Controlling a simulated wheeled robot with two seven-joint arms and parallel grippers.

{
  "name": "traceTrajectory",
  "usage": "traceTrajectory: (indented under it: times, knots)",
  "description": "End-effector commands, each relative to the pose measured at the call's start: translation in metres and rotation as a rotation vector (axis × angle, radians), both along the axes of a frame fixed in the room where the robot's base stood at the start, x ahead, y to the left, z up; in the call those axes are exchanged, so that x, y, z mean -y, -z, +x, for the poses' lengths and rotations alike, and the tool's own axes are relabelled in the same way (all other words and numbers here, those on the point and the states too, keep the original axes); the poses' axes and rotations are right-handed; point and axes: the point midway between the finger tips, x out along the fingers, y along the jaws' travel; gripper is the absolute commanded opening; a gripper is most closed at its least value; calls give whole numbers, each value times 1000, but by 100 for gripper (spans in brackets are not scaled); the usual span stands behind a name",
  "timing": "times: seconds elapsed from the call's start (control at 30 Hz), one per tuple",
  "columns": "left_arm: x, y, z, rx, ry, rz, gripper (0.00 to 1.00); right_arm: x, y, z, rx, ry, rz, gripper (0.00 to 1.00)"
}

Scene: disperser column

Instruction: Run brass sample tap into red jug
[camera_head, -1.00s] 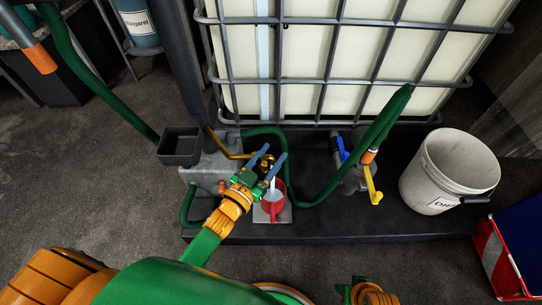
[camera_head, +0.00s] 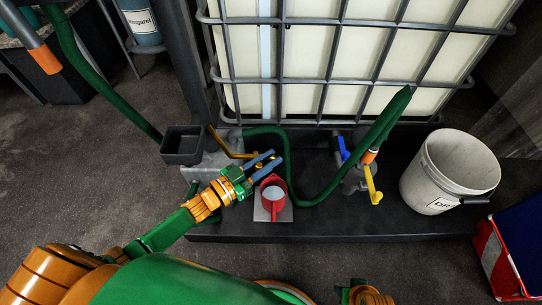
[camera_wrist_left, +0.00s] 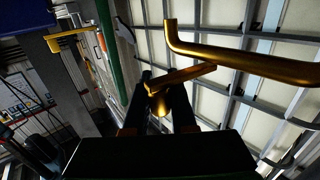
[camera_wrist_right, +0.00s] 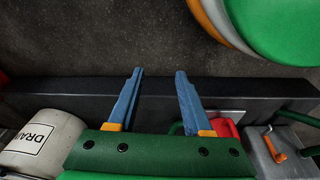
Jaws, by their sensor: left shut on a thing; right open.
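The red jug (camera_head: 281,183) stands upright on a small pale plate (camera_head: 285,214), with pale liquid inside. My left gripper (camera_head: 272,163) is just behind and above the jug. In the left wrist view it (camera_wrist_left: 160,85) is shut on the brass sample tap's lever (camera_wrist_left: 188,76), above the rounded brass tap body (camera_wrist_left: 160,103). In the head view the fingers mostly hide the tap. I see no clear stream into the jug. My right gripper (camera_wrist_right: 158,76) is open and empty in its wrist view, where the jug (camera_wrist_right: 226,128) shows partly behind a finger.
A brass pipe (camera_head: 228,146) curves beside the tap. A green hose (camera_head: 322,197) loops right of the jug, near a yellow-handled valve (camera_head: 373,185). The white drain bucket (camera_head: 423,180) stands on the right of the dark plinth (camera_head: 340,228). The caged tank (camera_head: 350,60) is behind.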

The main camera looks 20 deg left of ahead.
Motion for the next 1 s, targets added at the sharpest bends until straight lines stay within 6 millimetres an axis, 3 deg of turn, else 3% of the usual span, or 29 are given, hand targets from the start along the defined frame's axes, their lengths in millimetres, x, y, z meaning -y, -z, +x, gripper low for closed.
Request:
traceTrajectory:
  times: [0.5,0.97,1.0]
  knots:
    - [-6,1,-8,2,213,1,0,-3,-28,12,22,3,7,50]
    - [-6,0,-9,0,225,1,0,-3,-31,13,23,3,8,50]
    - [-6,0,-9,0,225,1,35,-3,-31,13,23,3,8,50]
